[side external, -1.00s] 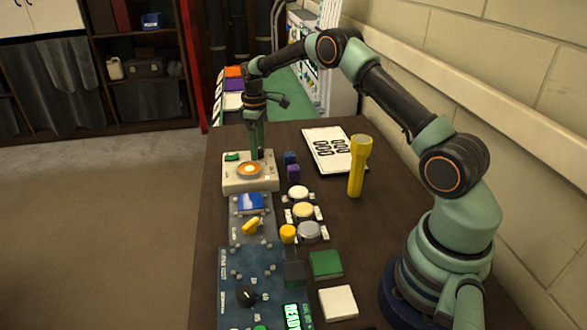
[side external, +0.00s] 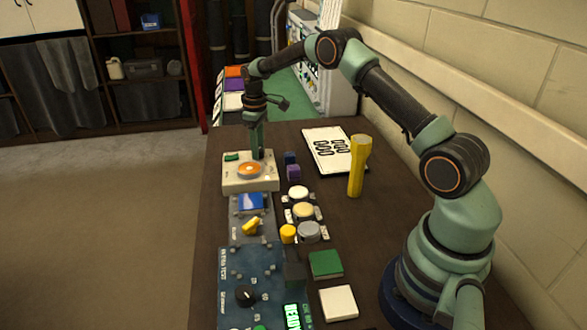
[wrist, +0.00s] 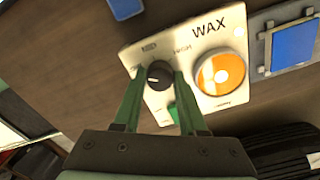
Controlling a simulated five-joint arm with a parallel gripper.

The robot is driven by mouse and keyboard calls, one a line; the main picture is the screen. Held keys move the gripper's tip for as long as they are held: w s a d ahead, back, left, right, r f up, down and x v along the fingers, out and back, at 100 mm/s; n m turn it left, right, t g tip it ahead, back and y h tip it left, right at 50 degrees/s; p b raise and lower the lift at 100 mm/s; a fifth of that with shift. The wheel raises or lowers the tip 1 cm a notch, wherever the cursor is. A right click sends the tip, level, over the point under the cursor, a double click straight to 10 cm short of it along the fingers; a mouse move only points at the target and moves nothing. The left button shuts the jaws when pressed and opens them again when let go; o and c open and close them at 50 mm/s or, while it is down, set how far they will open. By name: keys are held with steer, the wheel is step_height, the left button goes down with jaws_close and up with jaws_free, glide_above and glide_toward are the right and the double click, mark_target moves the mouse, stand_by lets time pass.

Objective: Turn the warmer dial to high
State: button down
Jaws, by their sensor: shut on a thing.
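The wax warmer (side external: 232,186) is a cream box at the far end of the table, with an orange round pot (side external: 250,170) on top. In the wrist view the warmer (wrist: 205,30) carries the word WAX, a small HIGH label, the orange pot (wrist: 220,74) and a green switch (wrist: 174,112). Its black dial (wrist: 158,78) sits between the fingertips of my gripper (wrist: 158,74), which is shut on it. The dial's pointer is too small to read for certain.
A blue pad (side external: 250,203) on a grey plate lies close to the warmer's near side. Small dark blue and purple blocks (side external: 293,172) stand to its right. A yellow flashlight (side external: 358,168) stands upright by a number plate (side external: 322,150). Bare table lies between it and the wall.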

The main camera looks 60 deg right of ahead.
steer(key=m, duration=1.1)
steer(key=shift+r, duration=0.1)
steer(key=m, duration=0.5)
steer(key=shift+m, duration=0.4)
steer(key=m, duration=0.4)
steer(key=shift+m, duration=0.4)
steer(key=shift+c, duration=2.3)
jaws_free()
